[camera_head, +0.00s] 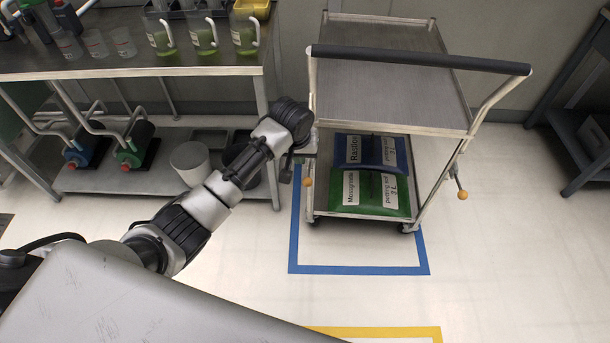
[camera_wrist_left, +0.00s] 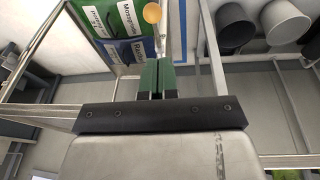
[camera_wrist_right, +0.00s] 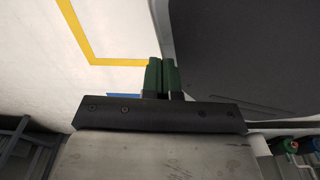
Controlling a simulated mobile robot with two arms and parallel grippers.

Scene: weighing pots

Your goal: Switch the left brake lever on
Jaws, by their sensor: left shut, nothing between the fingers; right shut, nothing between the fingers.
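The cart (camera_head: 385,70) stands at the center right of the head view, with a dark push handle. The left brake lever (camera_head: 308,181) shows as an orange knob low at the cart's left side; its knob also shows in the left wrist view (camera_wrist_left: 152,13). My left gripper (camera_head: 287,172) is shut and empty, close beside the lever at the cart's left side. In the left wrist view its green fingertips (camera_wrist_left: 157,66) appear apart from the knob. The right brake lever (camera_head: 462,194) has an orange knob at the cart's right side. My right gripper (camera_wrist_right: 162,64) is shut and empty, away from the cart.
Blue (camera_head: 380,153) and green (camera_head: 370,193) bags lie on the cart's lower shelf. A blue floor outline (camera_head: 358,270) surrounds the cart's foot, with a yellow one (camera_head: 390,331) nearer. A steel bench (camera_head: 130,68) with beakers stands left.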

